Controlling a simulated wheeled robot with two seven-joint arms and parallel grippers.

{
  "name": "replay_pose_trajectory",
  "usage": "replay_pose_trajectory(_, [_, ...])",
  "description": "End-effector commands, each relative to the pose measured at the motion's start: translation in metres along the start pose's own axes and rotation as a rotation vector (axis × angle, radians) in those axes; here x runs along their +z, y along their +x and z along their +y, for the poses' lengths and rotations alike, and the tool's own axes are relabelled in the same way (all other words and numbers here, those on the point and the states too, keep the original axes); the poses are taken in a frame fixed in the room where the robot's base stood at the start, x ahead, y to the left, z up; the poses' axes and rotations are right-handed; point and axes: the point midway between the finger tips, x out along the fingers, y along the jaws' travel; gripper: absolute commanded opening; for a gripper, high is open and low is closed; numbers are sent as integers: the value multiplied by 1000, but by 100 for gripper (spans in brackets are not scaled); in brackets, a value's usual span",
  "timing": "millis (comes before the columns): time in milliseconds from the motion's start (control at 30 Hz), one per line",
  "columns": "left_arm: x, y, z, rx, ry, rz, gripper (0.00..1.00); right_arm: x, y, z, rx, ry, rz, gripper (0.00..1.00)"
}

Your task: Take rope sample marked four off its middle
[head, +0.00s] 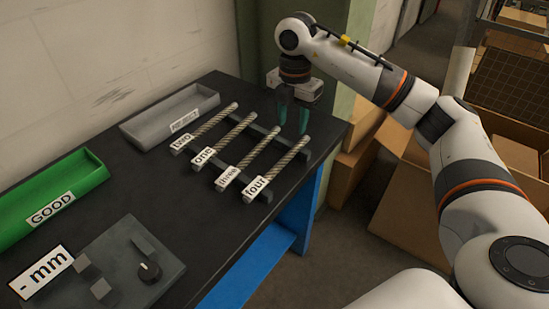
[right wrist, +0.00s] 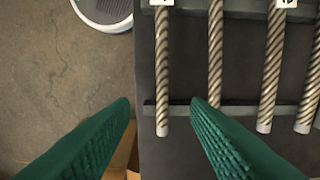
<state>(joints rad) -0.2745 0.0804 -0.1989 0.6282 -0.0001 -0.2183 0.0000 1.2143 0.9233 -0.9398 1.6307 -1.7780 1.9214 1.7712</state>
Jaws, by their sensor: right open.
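Rope sample four (head: 284,164) is a pale twisted rope with a white label (head: 256,188). It lies across two dark rails, rightmost of the rope samples. In the right wrist view it is the leftmost rope (right wrist: 162,70), its label cut off at the top. My right gripper (head: 292,125), with green fingers, is open and empty near its far end. In the right wrist view the rope runs between the fingertips (right wrist: 163,104); the height gap is unclear. My left gripper is not in view.
Samples three (head: 249,155), one (head: 226,142) and two (head: 206,128) lie alongside. A grey reject tray (head: 150,128), a green GOOD tray (head: 68,187) and a grey device with a knob (head: 125,262) share the dark table. Cardboard boxes (head: 400,190) stand right of it.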

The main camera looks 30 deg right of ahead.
Motion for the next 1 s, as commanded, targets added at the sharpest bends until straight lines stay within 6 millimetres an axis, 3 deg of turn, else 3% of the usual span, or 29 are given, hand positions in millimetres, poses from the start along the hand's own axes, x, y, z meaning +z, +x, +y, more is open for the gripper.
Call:
replay_pose_trajectory(100, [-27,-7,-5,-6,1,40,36,0,22,0,3,-1,-2,43])
replay_pose_trajectory(267, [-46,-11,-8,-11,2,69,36,1,42,-1,0,-3,-2,43])
replay_pose_trajectory(367, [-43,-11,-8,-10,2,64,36,1,48,-1,0,-4,-3,43])
replay_pose_trajectory(600, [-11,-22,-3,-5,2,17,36,4,78,-5,1,-5,-5,43])
replay_pose_trajectory(800, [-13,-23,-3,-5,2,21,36,4,98,-5,-2,-5,-4,43])
replay_pose_trajectory(1000, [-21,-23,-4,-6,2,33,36,4,99,-6,-3,-5,-4,43])
